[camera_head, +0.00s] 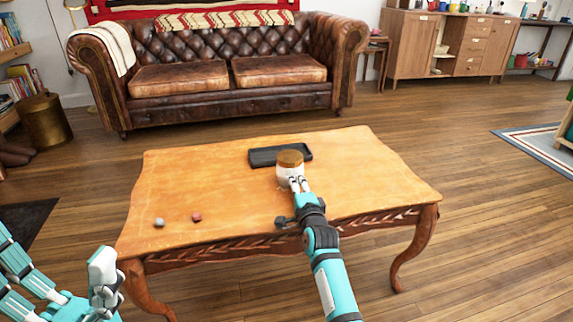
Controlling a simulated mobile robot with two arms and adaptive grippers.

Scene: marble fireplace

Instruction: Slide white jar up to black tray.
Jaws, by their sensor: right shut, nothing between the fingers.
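The white jar (284,172) with a brown wooden lid stands upright on the wooden table. The black tray (262,156) lies flat just behind it. The jar overlaps the tray's front edge in the picture, and I cannot tell whether they touch. My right gripper (296,183) is shut and empty, with its fingertips at the front side of the jar, slightly right of its middle. The fingers hide a small part of the jar. My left gripper (103,272) is at the lower left, in front of the table, away from the jar; its fingers do not show clearly.
The table (365,175) has clear room on both sides of the jar. A small grey ball (159,222) and a small red object (196,217) lie near the front left. A dark object (281,221) sits beside my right wrist at the front edge. A leather sofa (215,75) stands behind.

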